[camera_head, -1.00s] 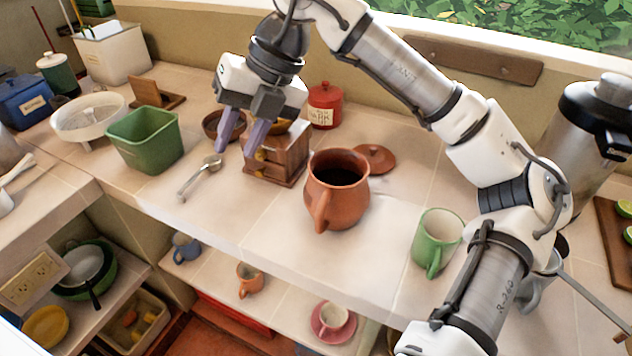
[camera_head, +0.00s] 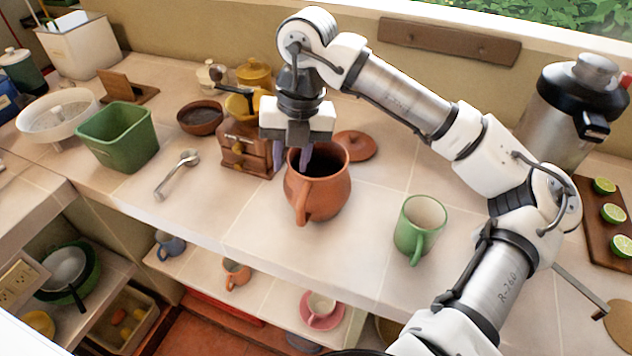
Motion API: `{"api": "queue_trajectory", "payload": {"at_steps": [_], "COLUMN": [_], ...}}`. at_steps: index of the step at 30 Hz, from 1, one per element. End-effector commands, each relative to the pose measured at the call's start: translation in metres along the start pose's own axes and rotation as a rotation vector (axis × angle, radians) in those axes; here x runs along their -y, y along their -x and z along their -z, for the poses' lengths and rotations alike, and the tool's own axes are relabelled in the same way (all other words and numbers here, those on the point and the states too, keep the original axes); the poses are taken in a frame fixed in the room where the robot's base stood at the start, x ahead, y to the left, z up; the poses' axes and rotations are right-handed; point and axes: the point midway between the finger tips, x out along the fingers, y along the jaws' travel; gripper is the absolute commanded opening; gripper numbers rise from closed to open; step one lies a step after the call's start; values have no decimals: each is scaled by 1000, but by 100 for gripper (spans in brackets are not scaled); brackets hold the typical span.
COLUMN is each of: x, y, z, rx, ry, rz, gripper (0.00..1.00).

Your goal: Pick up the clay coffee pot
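The clay coffee pot (camera_head: 322,195) is a reddish-brown, round-bellied pot with a wide dark mouth. It stands upright on the tiled counter, its handle facing the front. My gripper (camera_head: 292,158) points down at the pot's left rear rim. Its purple fingers overlap the rim and mouth in this view. I cannot tell whether a finger is inside the pot, whether the rim is between the fingers, or whether they touch it. A gap shows between the fingers.
A wooden coffee grinder (camera_head: 243,150) stands close at the pot's left. A clay lid (camera_head: 355,146) lies behind it to the right. A green mug (camera_head: 418,228) stands to the right, a green bin (camera_head: 117,138) to the left. The counter's front edge is near the pot.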

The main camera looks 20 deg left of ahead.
Motion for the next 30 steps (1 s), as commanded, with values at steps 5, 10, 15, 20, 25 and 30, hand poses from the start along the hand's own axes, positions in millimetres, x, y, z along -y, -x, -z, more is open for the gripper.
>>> {"api": "queue_trajectory", "payload": {"at_steps": [5, 10, 15, 20, 25, 30], "x": [-2, -1, -1, -1, -1, -1], "y": [-21, -40, -44, -44, -43, -43], "z": [3, 2, 2, 2, 2, 2], "rx": [-5, -2, 0, 0, 0, 0], "ry": [2, 1, 0, 0, 0, 0], "rz": [-4, -2, -1, -1, -1, -1], "gripper": [30, 30, 30, 21, 0, 0]}}
